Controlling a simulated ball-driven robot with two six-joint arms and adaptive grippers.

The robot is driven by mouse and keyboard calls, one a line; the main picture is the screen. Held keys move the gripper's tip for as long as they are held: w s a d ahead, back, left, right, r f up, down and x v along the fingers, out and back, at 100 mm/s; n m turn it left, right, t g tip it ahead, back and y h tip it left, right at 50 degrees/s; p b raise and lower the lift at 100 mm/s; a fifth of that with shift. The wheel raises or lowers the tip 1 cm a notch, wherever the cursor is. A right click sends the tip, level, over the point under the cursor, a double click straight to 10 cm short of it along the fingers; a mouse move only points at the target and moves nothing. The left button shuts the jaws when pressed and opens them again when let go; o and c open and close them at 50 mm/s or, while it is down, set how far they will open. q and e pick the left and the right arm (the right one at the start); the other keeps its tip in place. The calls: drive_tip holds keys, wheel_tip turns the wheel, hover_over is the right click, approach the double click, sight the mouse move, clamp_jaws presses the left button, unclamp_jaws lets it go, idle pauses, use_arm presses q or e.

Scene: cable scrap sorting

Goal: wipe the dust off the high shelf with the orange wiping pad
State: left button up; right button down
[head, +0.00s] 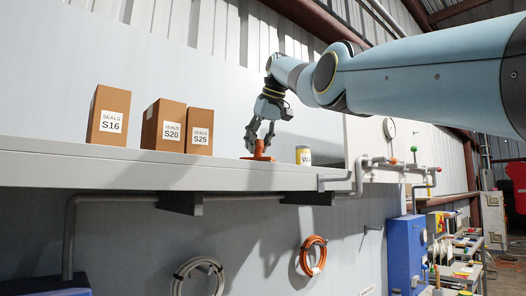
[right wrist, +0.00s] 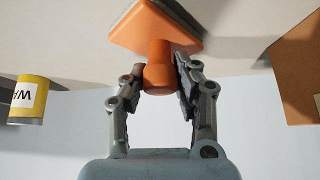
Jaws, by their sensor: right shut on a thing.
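In the right wrist view my right gripper (right wrist: 160,85) is shut on the round knob of the orange wiping pad (right wrist: 150,32). The pad's flat base appears to lie against the shelf surface (right wrist: 60,45). I cannot make out any dust on the shelf. My left gripper is not in view.
Brown boxes marked S16 (head: 108,116), S20 (head: 164,127) and S25 (head: 199,132) stand left of the pad. The can (head: 303,155) stands close on its right, also in the wrist view (right wrist: 28,98). Pipes (head: 350,178) run by the shelf's right end. Cable coils (head: 313,256) hang below.

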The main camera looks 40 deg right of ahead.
drive_tip(key=shift+s+a, duration=0.1)
drive_tip(key=shift+a, duration=0.4)
drive_tip(key=shift+a+f+b, duration=0.15)
drive_tip(key=shift+a+b, duration=0.55)
drive_tip(key=shift+b, duration=0.1)
drive_tip(key=shift+s+a+b, duration=0.1)
drive_tip(key=shift+a+b, duration=0.25)
drive_tip(key=shift+a, duration=0.55)
drive_tip(key=shift+a+b, duration=0.6)
drive_tip(key=shift+a, duration=0.05)
drive_tip(key=shift+s+a+f, duration=0.1)
drive_tip(key=shift+a, duration=0.35)
drive_tip(key=shift+a+b, duration=0.3)
drive_tip(key=shift+a, duration=0.15)
drive_tip(key=shift+s+a+b, duration=0.1)
drive_tip(key=shift+a+b, duration=0.25)
drive_tip(key=shift+a, duration=1.15)
